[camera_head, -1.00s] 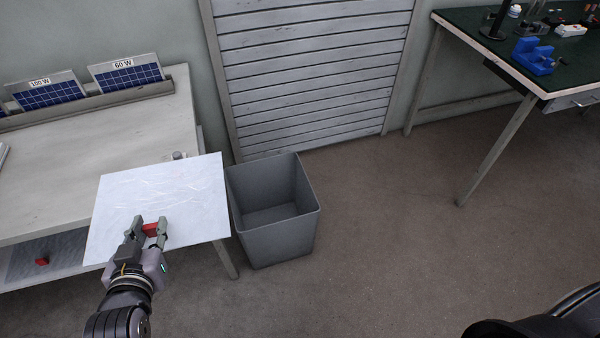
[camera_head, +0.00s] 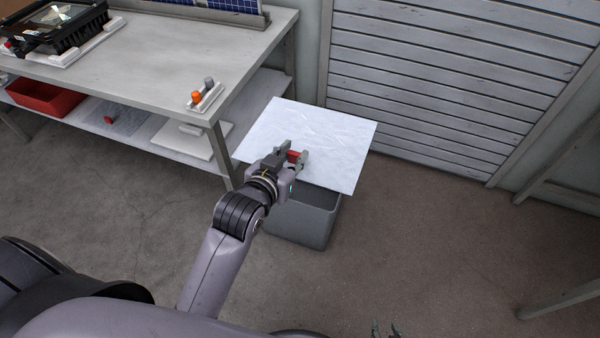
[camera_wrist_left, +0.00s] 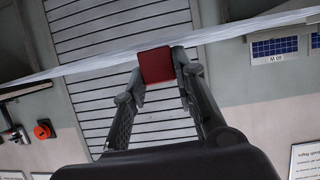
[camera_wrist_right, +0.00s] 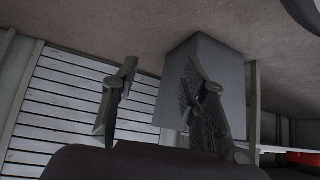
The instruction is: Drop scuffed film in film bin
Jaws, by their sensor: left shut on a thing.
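The scuffed film (camera_head: 335,130) is a pale, scratched sheet with a red grip tab (camera_wrist_left: 156,65). My left gripper (camera_head: 293,160) is shut on that tab and holds the sheet above the grey film bin (camera_head: 302,228). In the left wrist view the film (camera_wrist_left: 110,66) appears nearly edge-on. My right gripper (camera_wrist_right: 162,75) is open and empty; the bin (camera_wrist_right: 230,75) shows beyond its fingers in the right wrist view.
A workbench (camera_head: 160,75) stands left of the bin, with a floodlight housing (camera_head: 60,28) and a small holder with an orange knob (camera_head: 200,97). Its lower shelf bears a red bin (camera_head: 48,95) and a white panel (camera_head: 190,138). A slatted shutter (camera_head: 440,90) is behind.

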